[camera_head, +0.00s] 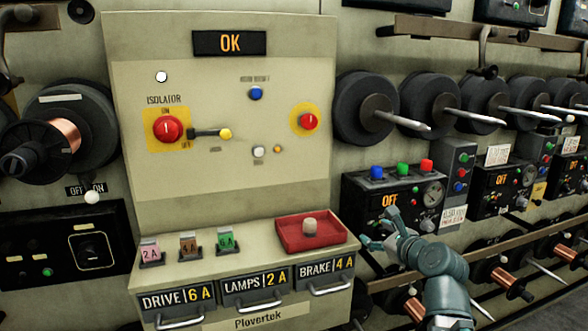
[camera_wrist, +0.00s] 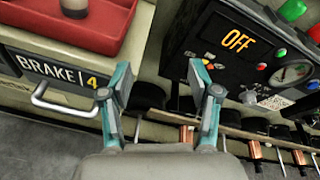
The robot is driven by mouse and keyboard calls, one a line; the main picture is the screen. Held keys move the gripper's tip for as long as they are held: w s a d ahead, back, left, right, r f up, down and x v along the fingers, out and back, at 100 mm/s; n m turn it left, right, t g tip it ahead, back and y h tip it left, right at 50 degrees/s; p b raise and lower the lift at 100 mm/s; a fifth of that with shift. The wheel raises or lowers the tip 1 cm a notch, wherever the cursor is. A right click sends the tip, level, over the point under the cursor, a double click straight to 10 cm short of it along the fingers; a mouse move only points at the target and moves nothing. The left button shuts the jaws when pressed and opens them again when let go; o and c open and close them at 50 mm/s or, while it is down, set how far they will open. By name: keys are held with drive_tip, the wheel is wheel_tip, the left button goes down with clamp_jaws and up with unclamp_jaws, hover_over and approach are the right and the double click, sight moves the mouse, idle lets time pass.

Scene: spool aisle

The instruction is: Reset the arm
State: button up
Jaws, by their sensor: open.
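My arm and gripper (camera_head: 384,230) show at the lower right of the head view, in front of the gap between the cream cabinet (camera_head: 220,190) and a black control box (camera_head: 397,205). In the wrist view my gripper (camera_wrist: 158,88) has its two teal fingers spread apart, with nothing between them. The drawer labelled BRAKE 4 A (camera_wrist: 45,75) lies left of the fingers. The black box with a lit OFF display (camera_wrist: 238,40) lies to their right.
A red tray (camera_head: 290,240) with a pale knob-like piece (camera_head: 310,226) sits on the cabinet ledge, beside pink, brown and green fuses (camera_head: 226,241). The panel display reads OK (camera_head: 230,43). Spools with protruding rods (camera_head: 437,108) line the right wall.

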wheel_tip(320, 180, down, 23)
drive_tip(key=s+n+g+h, duration=0.1)
drive_tip(key=s+n+g, duration=0.35)
drive_tip(key=n, duration=0.95)
drive_tip(key=s+a+f+n+g+h, duration=0.1)
drive_tip(key=s+f+n+g, duration=0.35)
drive_tip(key=f, duration=0.65)
drive_tip(key=s+f+n+g, duration=0.3)
drive_tip(key=s+f+g, duration=0.15)
drive_tip(key=f, duration=0.65)
drive_tip(key=s+a+f+n+g+h, duration=0.1)
drive_tip(key=s+f+n+g, duration=0.15)
drive_tip(key=s+f, duration=0.65)
drive_tip(key=s+a+f+n+g+h, duration=0.1)
drive_tip(key=s+f+g, duration=0.35)
drive_tip(key=s, duration=0.85)
drive_tip(key=s+a+f+n+g+h, duration=0.1)
drive_tip(key=s+f+n+g, duration=0.1)
drive_tip(key=s+f, duration=0.85)
wheel_tip(320, 180, up, 17)
drive_tip(key=w+t+p, duration=0.1)
drive_tip(key=p, duration=1.5)
drive_tip(key=shift+f, duration=0.15)
